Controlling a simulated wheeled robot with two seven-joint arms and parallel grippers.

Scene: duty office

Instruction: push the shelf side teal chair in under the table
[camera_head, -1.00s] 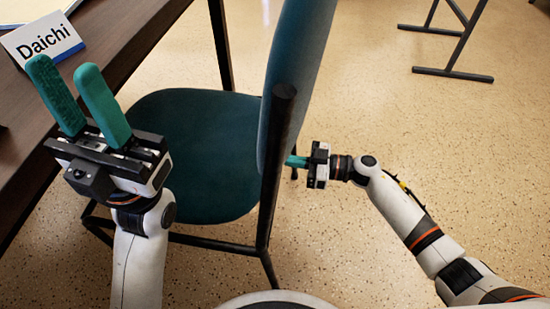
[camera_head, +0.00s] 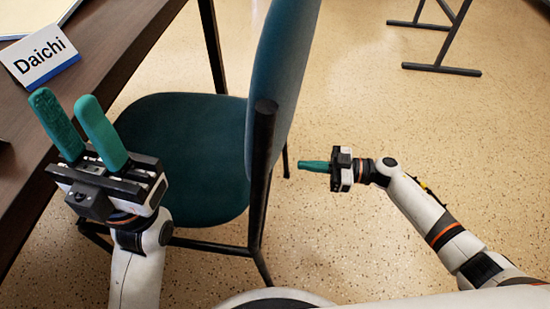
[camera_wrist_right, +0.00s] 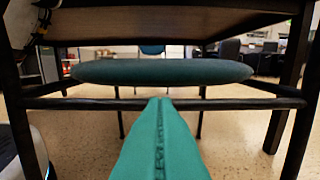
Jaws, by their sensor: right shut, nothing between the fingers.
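The teal chair (camera_head: 185,140) stands beside the dark table (camera_head: 110,60), its backrest (camera_head: 285,70) on the side away from the table. The front of its seat is close to the table edge. My left gripper (camera_head: 78,128) is open and empty, above the near side of the seat and the table edge. My right gripper (camera_head: 302,165) is shut and empty, right of the backrest with a visible gap to it. In the right wrist view, the shut teal fingers (camera_wrist_right: 160,140) point at the seat edge (camera_wrist_right: 160,71) and the dark crossbar (camera_wrist_right: 90,104) below it.
A white name card (camera_head: 40,57) reading "Daichi" stands on the table. Dark metal legs (camera_head: 440,45) of other furniture stand at the upper right. More chairs show far off in the right wrist view.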

